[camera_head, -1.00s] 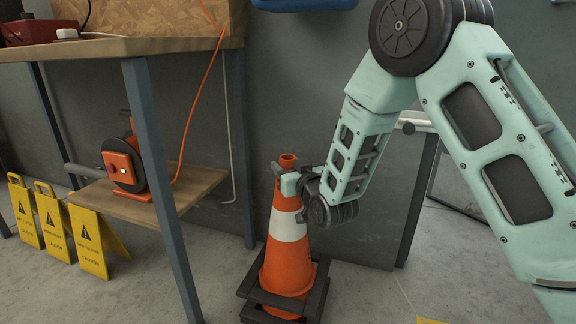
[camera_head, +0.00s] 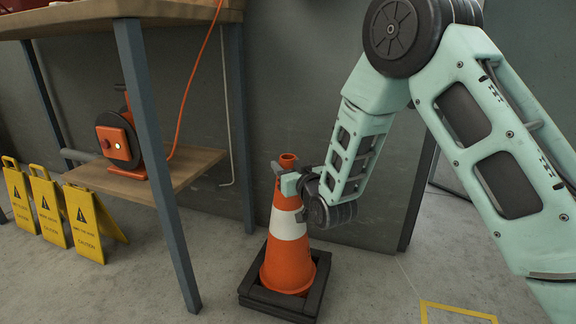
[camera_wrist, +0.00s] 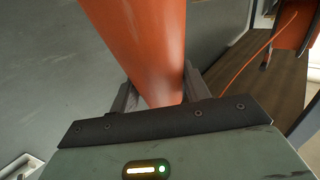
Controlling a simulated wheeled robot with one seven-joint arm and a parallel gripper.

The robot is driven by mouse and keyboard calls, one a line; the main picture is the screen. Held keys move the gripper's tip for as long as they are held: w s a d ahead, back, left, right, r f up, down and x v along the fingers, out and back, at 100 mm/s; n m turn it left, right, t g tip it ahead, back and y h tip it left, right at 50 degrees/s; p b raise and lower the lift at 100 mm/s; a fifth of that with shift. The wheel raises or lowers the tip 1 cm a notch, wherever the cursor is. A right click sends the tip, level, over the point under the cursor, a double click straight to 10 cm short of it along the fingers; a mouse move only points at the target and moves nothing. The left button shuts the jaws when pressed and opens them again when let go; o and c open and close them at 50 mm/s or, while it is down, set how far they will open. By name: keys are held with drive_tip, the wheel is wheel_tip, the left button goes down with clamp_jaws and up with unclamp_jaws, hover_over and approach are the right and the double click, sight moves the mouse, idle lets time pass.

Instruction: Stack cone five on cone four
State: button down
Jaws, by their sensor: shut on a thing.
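An orange traffic cone (camera_head: 286,262) with a white band and a square black base (camera_head: 284,300) stands upright in the middle of the head view. My gripper (camera_head: 287,181) is shut on its upper part, just below the open tip. In the wrist view the orange cone (camera_wrist: 145,45) runs between my two fingers (camera_wrist: 160,95). I cannot tell whether its base touches the floor or hangs just above it. No second cone can be made out, and no number shows on this one.
A workbench (camera_head: 180,12) with blue-grey legs and a low wooden shelf (camera_head: 150,180) stands left of the cone. An orange hose reel (camera_head: 120,142) sits on the shelf. Several yellow caution signs (camera_head: 88,225) stand at far left. A yellow floor marking (camera_head: 458,309) lies at right, with bare floor around it.

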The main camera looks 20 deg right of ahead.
drive_tip(key=shift+f, duration=0.15)
drive_tip(key=c, duration=0.6)
unclamp_jaws()
drive_tip(key=shift+f, duration=0.1)
drive_tip(key=shift+s+d+p, duration=0.45)
drive_tip(key=shift+s+p, duration=1.35)
drive_tip(key=shift+s, duration=1.05)
drive_tip(key=shift+s+d+p, duration=0.45)
drive_tip(key=shift+s+p, duration=1.4)
drive_tip(key=shift+s, duration=1.05)
drive_tip(key=shift+s+d+p, duration=0.45)
drive_tip(key=shift+s+p, duration=1.35)
drive_tip(key=shift+s, duration=1.05)
